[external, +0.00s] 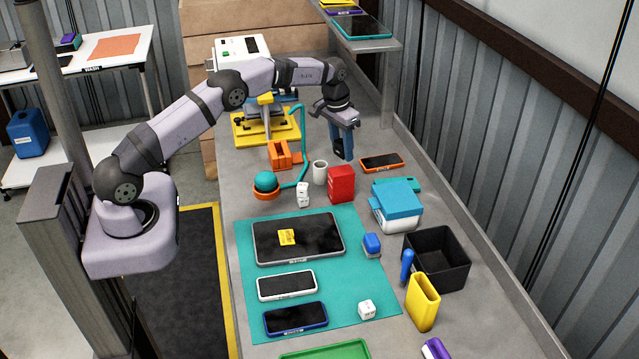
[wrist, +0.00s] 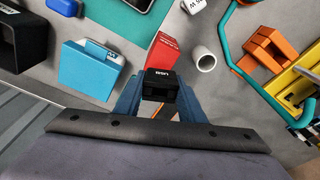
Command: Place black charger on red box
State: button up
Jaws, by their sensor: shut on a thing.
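My gripper (external: 342,145) is shut on the black charger (wrist: 159,85), which shows between the blue fingers in the wrist view with a USB label on its face. In the external view the charger (external: 338,150) is small and dark, held above the table behind the red box. The red box (external: 341,185) stands upright on the grey table, just right of the white cup. In the wrist view the red box (wrist: 162,52) lies just beyond the charger, which partly covers it. The charger appears apart from the box.
A white cup (external: 320,172) stands close beside the red box. An orange phone (external: 381,162) lies to the right, near a blue-and-white box (external: 397,207). An orange stand (external: 281,155) and teal cable (external: 303,150) are to the left. A black bin (external: 438,258) stands farther forward.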

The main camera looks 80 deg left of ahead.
aim_at(342, 156)
jog(key=shift+f+p, duration=0.85)
jog(key=shift+f, duration=1.05)
jog(key=shift+f, duration=0.2)
jog(key=o, duration=1.1)
jog(key=shift+c, duration=0.2)
jog(key=shift+r, duration=0.1)
notch_tip(342, 156, up, 12)
jog(key=s+b, duration=0.1)
jog(key=b, duration=0.2)
jog(key=shift+s+d+b, duration=0.35)
jog(key=shift+b, duration=0.05)
jog(key=shift+d, duration=0.1)
